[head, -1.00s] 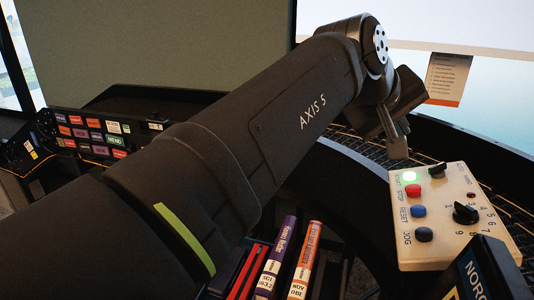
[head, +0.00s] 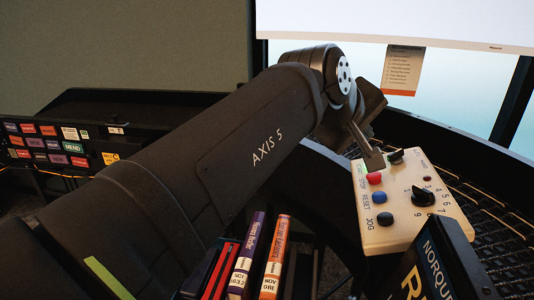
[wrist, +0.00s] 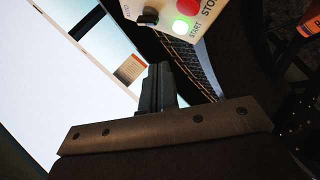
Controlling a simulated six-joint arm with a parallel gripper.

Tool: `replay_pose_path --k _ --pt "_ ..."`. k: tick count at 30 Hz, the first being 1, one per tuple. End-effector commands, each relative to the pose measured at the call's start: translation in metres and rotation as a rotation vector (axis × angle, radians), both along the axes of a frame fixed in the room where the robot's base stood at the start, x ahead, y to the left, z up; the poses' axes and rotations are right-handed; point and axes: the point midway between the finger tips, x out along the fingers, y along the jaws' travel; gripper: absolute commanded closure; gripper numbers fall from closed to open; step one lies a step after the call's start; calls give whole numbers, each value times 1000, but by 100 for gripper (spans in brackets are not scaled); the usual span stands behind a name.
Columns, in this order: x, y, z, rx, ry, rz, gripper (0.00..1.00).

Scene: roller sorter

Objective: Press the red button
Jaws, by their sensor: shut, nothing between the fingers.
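The red button (head: 374,178) sits on a beige control panel (head: 395,238), labelled STOP, above a blue and a black button. My gripper (head: 374,163) is shut and empty, its tip over the panel's upper left corner, just above the red button in the picture. It hides the green START button there. Whether the tip touches the panel, I cannot tell. In the wrist view the shut fingers (wrist: 159,72) point up toward the panel. The lit green button (wrist: 183,27) and the red button (wrist: 191,5), cut by the top edge, lie beyond them to the right.
A black selector switch (head: 396,156) stands right of my gripper tip, and a rotary knob (head: 423,197) is lower on the panel. A dark book (head: 440,265) overlaps the panel's lower right. Upright books (head: 272,255) stand at the lower middle. A roller track runs behind the panel.

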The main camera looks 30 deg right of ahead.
Motion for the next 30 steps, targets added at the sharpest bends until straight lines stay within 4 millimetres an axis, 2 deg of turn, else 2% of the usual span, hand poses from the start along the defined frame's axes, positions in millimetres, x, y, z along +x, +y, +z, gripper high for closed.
replay_pose_path --k 6,12,30 --pt "-8 -8 -30 2 0 -3 100" --pt "-12 -12 -48 2 0 -1 100" --pt "-14 -14 -55 1 -1 0 100"
